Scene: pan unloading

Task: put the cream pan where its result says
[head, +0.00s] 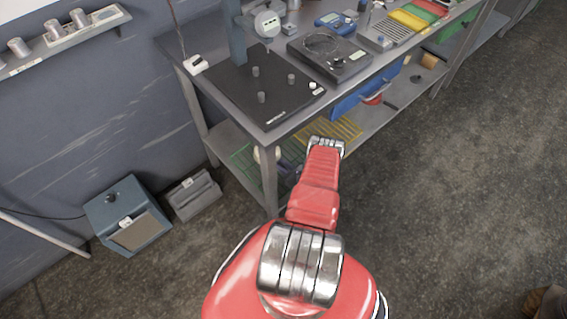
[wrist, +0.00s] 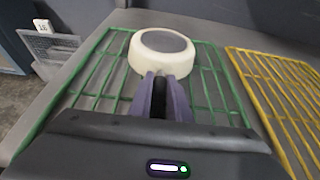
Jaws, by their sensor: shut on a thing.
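The cream pan (wrist: 164,62) is round with a dark grey disc on its upper face. It is over the green wire rack (wrist: 86,82) in the wrist view; whether it touches the rack I cannot tell. My gripper (wrist: 162,80) is shut on the pan's near side, where a dark handle seems to sit between the fingers. My arm hides the gripper there. A yellow wire rack (wrist: 283,88) lies to the right.
The bench top (head: 275,125) is above the shelf, and its front leg (head: 268,185) stands close to the pan. A blue drawer (head: 365,92) hangs under the bench. A blue-grey box (head: 118,205) and a grey box (head: 193,194) stand on the floor to the left.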

